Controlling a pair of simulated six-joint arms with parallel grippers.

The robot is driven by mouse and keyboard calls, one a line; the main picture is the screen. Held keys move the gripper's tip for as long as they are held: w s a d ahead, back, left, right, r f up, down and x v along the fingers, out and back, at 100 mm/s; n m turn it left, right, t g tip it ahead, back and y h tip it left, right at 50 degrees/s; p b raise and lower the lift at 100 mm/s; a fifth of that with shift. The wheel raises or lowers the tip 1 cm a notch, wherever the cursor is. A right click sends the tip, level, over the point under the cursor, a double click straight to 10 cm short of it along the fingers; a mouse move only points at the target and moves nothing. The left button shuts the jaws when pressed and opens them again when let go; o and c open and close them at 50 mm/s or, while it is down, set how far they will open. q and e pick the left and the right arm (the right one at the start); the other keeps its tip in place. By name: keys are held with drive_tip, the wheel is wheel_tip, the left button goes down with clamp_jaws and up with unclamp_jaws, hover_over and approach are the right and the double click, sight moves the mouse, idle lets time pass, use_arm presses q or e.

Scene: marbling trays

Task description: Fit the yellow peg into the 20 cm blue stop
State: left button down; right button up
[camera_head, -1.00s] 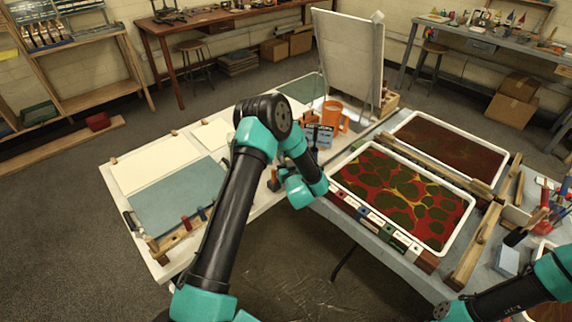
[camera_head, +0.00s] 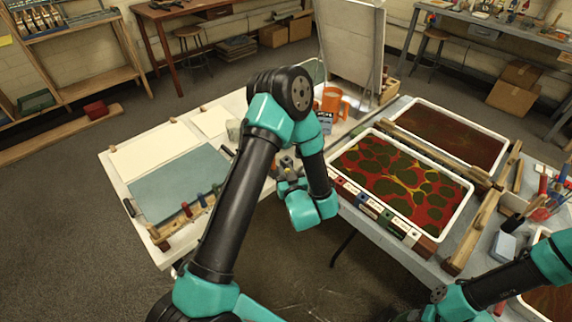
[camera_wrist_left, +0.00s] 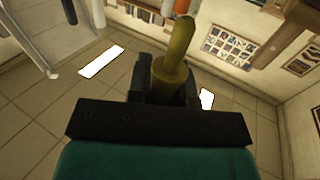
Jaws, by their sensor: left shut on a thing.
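A yellow peg (camera_wrist_left: 176,55) is held between the dark jaws of my left gripper (camera_wrist_left: 165,82) in the left wrist view, with its rounded length standing out past them. In the head view the left gripper (camera_head: 287,170) is small and partly hidden by my wrist, near the inner edge of the left table, with a little yellow showing. A row of coloured, labelled blocks with holes runs along the front of the near tray; a blue block (camera_head: 370,207) is among them. Its label is too small to read. My right arm shows at lower right, but its gripper does not show.
The near tray (camera_head: 457,226) holds red and green marbling. A wooden rail (camera_head: 424,152) lies between it and the dark far tray (camera_head: 497,168). An orange mug (camera_head: 333,103) stands behind my left arm. The left table has sheets and a rack (camera_head: 178,228) with red and blue pegs.

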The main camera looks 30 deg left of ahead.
use_arm(q)
drive_tip(key=shift+d, duration=0.1)
idle(0.5)
drive_tip(key=w+d+r+m+t+h, duration=0.1)
drive_tip(key=w+d+r+m+h, duration=0.1)
drive_tip(key=d, duration=0.6)
drive_tip(key=w+d+r+m+t+h, duration=0.2)
drive_tip(key=w+d+m+h, duration=0.3)
drive_tip(key=d+h, duration=0.4)
drive_tip(key=w+d+r+m+t+h, duration=0.1)
drive_tip(key=w+d+r+m+h, duration=0.1)
drive_tip(key=d+m+h, duration=0.3)
drive_tip(key=w+d+h, duration=0.1)
drive_tip(key=d, duration=0.3)
drive_tip(key=shift+w+r+t, duration=0.15)
drive_tip(key=shift+r+t, duration=0.15)
drive_tip(key=shift+t, duration=0.1)
drive_tip(key=shift+f, duration=2.85)
drive_tip(key=shift+f, duration=2.1)
drive_tip(key=c, duration=0.9)
unclamp_jaws()
drive_tip(key=shift+c, duration=0.2)
